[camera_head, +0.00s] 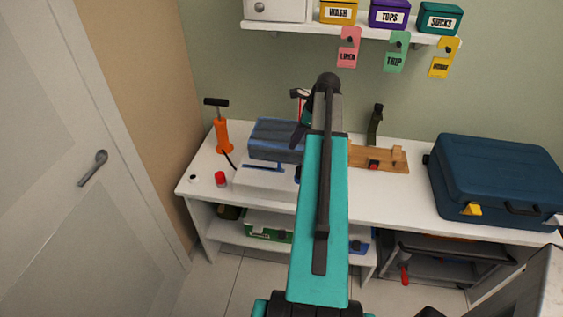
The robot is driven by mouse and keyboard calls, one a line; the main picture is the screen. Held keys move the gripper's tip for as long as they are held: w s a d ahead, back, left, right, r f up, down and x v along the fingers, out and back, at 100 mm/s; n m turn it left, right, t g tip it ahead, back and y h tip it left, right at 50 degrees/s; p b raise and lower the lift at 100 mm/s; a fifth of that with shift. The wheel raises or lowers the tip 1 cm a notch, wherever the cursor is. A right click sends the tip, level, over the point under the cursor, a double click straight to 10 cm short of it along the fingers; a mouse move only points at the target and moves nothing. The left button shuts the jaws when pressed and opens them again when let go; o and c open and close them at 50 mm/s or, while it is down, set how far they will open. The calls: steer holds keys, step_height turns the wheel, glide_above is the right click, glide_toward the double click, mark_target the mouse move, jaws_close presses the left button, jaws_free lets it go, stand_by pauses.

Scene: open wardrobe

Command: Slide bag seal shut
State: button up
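A blue, see-through-looking bag (274,139) sits at the back left of the white bench, on or behind a white slab (262,182). A thin blue strip (264,167) runs along the bag's front edge and may be its seal. A slider on it cannot be made out. My teal arm reaches over the bench and hides the bag's right end. My gripper (299,118) shows only in part, dark, beside the bag's right end. Its fingertips are small and partly hidden, so open or shut does not show. Contact with the bag cannot be told.
An orange hand pump (222,134) stands left of the bag, near a red cap (221,179). A wooden board (387,158) and a blue suitcase (495,180) are to the right. A shelf with labelled boxes (388,14) and hanging tags is above. A door (70,160) is left.

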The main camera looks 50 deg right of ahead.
mark_target(280, 163)
steer(key=shift+p+x, duration=1.8)
steer(key=shift+x, duration=4.95)
steer(key=shift+s, duration=0.1)
jaws_close()
